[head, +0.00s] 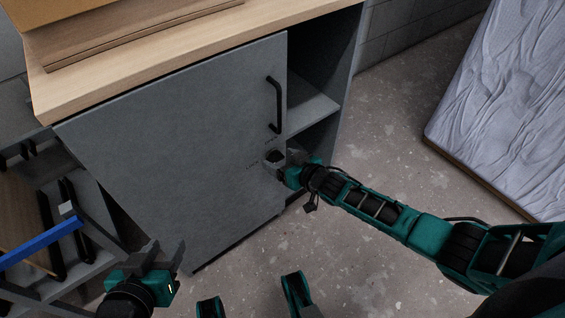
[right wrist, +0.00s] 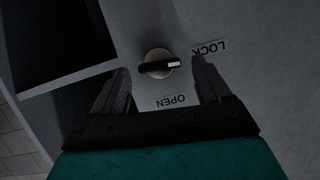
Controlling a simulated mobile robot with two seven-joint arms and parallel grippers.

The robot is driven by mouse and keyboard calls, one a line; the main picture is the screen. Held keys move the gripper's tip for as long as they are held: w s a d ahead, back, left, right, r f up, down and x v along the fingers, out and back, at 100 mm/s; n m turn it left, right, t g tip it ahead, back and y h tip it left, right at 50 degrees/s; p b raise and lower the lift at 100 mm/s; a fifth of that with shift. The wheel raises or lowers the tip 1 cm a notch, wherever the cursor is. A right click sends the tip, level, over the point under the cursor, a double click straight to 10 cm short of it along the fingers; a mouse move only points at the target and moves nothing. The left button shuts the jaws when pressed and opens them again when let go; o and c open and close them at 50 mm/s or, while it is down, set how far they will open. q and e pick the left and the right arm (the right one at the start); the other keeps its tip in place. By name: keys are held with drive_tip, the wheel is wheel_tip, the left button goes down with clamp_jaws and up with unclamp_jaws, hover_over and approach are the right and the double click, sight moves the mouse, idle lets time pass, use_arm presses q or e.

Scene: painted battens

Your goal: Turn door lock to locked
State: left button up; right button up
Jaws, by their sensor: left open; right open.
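The grey cabinet door (head: 180,140) fills the middle of the head view. Its round lock (right wrist: 158,63) has a pale knob with a black bar. The bar lies nearly level in the right wrist view, its light mark at the right end, nearer the upside-down LOCK label (right wrist: 209,48) than the OPEN label (right wrist: 171,101). My right gripper (right wrist: 160,68) is open, with one finger on each side of the knob; contact cannot be told. In the head view my right gripper (head: 282,164) largely covers the lock. My left gripper (head: 165,256) is open and empty at the lower left.
A black bar handle (head: 273,105) is above the lock. An open shelf compartment (head: 312,112) is right of the door. Boards (head: 120,35) lie on the wooden top. A rack with a blue bar (head: 40,243) stands at left, a wrapped mattress-like slab (head: 510,100) at right.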

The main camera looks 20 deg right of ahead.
drive_tip(key=c, duration=1)
drive_tip(key=shift+a+n+h, duration=0.15)
drive_tip(key=shift+n+h, duration=0.15)
drive_tip(key=shift+c, duration=0.2)
drive_tip(key=shift+n, duration=0.3)
drive_tip(key=o, duration=0.9)
drive_tip(key=shift+c, duration=0.2)
drive_tip(key=shift+o, duration=0.9)
drive_tip(key=shift+s, duration=0.1)
